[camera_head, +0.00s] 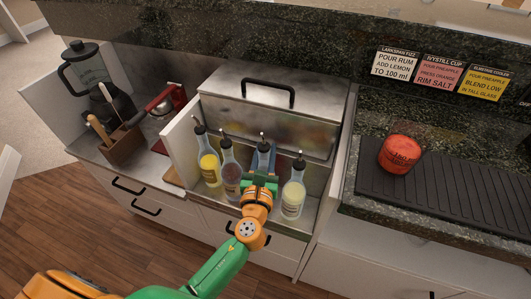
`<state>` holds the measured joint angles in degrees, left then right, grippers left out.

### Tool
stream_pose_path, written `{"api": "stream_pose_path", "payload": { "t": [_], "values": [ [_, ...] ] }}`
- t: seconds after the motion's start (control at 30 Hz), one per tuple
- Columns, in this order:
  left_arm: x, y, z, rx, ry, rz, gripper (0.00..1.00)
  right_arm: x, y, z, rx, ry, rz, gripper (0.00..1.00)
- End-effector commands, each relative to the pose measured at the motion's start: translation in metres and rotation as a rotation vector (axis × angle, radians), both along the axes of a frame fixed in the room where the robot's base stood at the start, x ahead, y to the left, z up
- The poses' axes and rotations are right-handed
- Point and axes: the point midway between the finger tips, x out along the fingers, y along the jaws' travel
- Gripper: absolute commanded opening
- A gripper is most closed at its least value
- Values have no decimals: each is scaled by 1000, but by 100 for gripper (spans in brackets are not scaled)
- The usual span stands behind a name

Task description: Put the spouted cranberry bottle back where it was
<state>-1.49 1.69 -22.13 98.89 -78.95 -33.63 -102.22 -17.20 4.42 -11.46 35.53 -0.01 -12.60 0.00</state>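A row of spouted bottles stands in the rail in front of a metal bin. From the left they are a yellow bottle (209,168), a dark reddish bottle (230,172), a bottle behind my gripper of which mainly the black spouted top (263,147) shows, and a pale bottle (294,198). My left gripper (262,165) is at the third bottle, its fingers on either side of it. The gripper hides that bottle's body and contents, so I cannot tell whether it is the cranberry one or whether the fingers press on it. My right gripper is not in view.
The lidded metal bin (272,112) stands right behind the bottles. A blender (92,75) and a wooden block (122,146) with tools stand at the left. A red container (400,153) sits on the black mat (450,195) at the right. Recipe cards (440,75) hang behind.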

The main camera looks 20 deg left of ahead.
Motion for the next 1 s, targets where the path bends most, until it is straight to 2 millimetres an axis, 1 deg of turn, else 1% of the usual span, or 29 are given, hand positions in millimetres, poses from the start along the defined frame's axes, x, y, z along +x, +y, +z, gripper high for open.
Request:
{"api": "stream_pose_path", "payload": {
  "t": [0.13,0.17,0.2,0.23,0.27,0.57,0.6,0.63,0.67,0.77,1.0],
  "values": [
    [0,0,-3,0,-1,0,0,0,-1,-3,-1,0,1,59],
    [0,0,-3,0,0,0,37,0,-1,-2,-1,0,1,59],
    [0,0,-2,0,0,0,47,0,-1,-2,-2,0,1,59],
    [0,0,-2,0,0,0,55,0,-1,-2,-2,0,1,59],
    [0,0,-2,0,0,0,61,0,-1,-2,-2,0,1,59],
    [0,0,0,0,0,0,61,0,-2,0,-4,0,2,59],
    [-1,0,3,0,0,0,61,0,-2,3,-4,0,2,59],
    [-4,-1,0,1,2,0,61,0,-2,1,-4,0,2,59],
    [-8,-2,-1,0,3,-1,61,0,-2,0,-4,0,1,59],
    [-29,-6,-1,-2,4,-1,61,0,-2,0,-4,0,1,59],
    [-88,-17,-3,-2,4,-1,61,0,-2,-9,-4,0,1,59]
  ]
}}
